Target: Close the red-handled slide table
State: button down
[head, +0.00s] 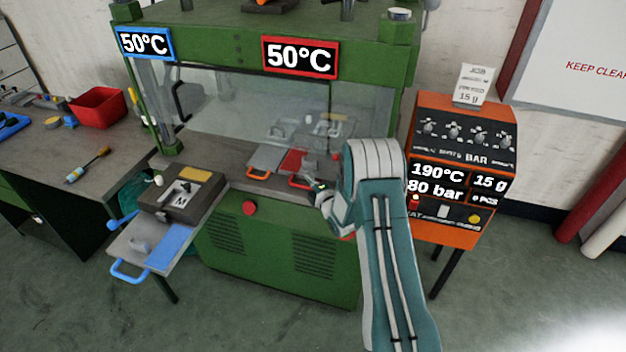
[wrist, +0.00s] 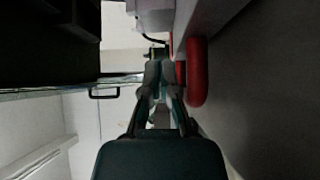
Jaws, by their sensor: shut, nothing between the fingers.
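The red-handled slide table sits at the press front, right of centre in the head view, with a red strip (head: 293,161) on its top. Its red handle (head: 299,184) faces out at the bed's front edge. My gripper (head: 322,188) is at the right end of this handle, shut and empty. In the wrist view the shut fingertips (wrist: 158,72) are close beside the thick red handle (wrist: 197,72), which lies to their right. I cannot tell whether they touch. My wrist and arm hide part of the bed's right side.
A blue-handled slide table (head: 145,250) sticks out at the left, carrying a dark mould (head: 182,195). The green press (head: 270,240) has a clear guard. An orange control box (head: 465,150) stands right of my arm. A workbench (head: 60,150) is at the left.

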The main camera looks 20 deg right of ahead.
jog(key=shift+s+a, duration=0.1)
jog(key=shift+s, duration=0.55)
jog(key=s, duration=0.2)
jog(key=s+d, duration=0.1)
jog(key=s, duration=0.4)
jog(key=shift+s+d, duration=0.35)
jog(key=shift+d, duration=0.05)
jog(key=shift+s, duration=0.55)
